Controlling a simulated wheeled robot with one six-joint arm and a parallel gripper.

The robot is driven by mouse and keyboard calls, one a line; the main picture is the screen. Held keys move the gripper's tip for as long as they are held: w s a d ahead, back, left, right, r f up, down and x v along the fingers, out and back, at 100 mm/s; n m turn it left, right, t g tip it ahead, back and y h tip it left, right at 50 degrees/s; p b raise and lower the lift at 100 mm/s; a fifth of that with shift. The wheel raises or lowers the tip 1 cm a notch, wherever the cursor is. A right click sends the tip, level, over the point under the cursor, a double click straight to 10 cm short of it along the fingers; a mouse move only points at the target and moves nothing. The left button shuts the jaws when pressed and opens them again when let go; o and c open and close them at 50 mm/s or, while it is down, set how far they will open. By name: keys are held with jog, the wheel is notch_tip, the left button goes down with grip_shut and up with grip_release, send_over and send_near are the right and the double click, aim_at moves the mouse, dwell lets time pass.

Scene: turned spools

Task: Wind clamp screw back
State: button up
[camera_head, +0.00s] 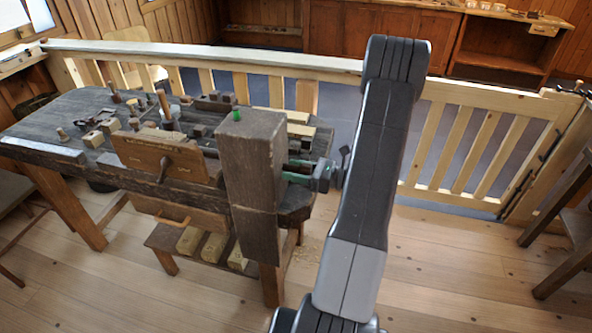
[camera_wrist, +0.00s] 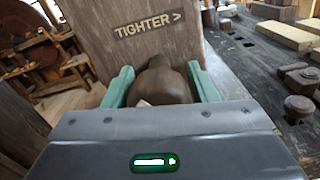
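The clamp screw's dark brown rounded knob (camera_wrist: 163,85) sits in front of a wooden face marked "TIGHTER >" (camera_wrist: 149,24) in the wrist view. My gripper (camera_wrist: 160,73) has its two green fingers on either side of the knob, close against it. I cannot tell whether both fingers press on it. In the head view my gripper (camera_head: 308,176) is at the right side of the thick wooden post (camera_head: 252,165) at the bench's end. The screw's shaft and the knob are hidden there.
The dark workbench (camera_head: 60,110) carries several blocks, pegs and tools. An upright board (camera_head: 160,157) with a handle stands left of the post. A pale wooden railing (camera_head: 250,58) runs behind.

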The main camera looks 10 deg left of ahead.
jog(key=c, duration=0.6)
jog(key=shift+c, duration=0.2)
jog(key=shift+f+b, duration=0.1)
jog(key=shift+b, duration=0.35)
